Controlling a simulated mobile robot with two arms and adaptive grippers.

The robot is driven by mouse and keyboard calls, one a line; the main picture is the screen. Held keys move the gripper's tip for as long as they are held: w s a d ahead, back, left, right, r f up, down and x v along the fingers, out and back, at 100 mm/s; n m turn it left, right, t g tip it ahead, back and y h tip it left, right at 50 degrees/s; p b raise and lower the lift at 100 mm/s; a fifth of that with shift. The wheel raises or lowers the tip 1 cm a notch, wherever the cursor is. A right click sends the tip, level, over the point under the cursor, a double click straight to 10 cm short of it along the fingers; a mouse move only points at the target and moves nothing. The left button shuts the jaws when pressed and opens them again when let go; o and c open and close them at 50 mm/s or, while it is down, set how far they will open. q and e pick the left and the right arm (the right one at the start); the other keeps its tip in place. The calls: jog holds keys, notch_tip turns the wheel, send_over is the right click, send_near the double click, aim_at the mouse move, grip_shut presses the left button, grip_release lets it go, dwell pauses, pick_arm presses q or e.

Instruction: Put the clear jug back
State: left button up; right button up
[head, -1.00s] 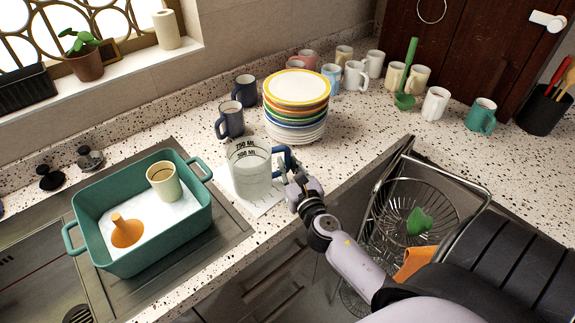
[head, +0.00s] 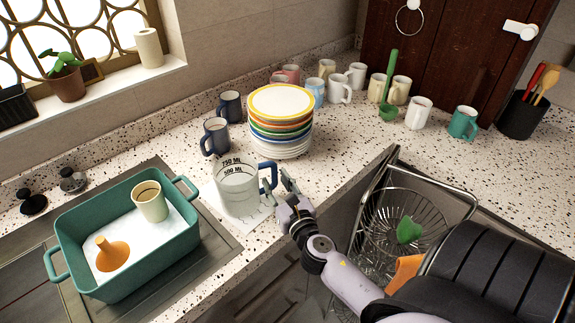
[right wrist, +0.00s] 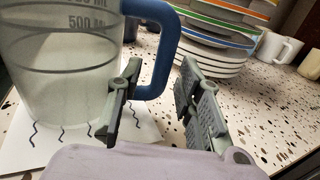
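The clear jug (head: 236,187), with measuring marks and a blue handle (head: 268,176), stands upright on a white sheet (head: 262,212) with dark wavy marks, on the counter. It also shows in the right wrist view (right wrist: 62,75), its top cut off. My right gripper (head: 281,185) is just right of the handle. In the right wrist view, its two fingers (right wrist: 160,100) are spread apart with nothing clamped between them. The handle (right wrist: 160,45) lies beyond them, partly covered by the left finger. My left gripper is not in view.
A stack of plates (head: 281,135) stands behind the jug, with dark blue mugs (head: 215,137) to its left. A wire rack (head: 400,215) is at right.

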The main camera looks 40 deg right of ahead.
jog(key=b+v, duration=0.2)
jog(key=v, duration=0.7)
jog(key=shift+s+b, duration=0.35)
jog(key=shift+b, duration=0.05)
jog(key=shift+s+a, duration=0.1)
jog(key=shift+s, duration=0.2)
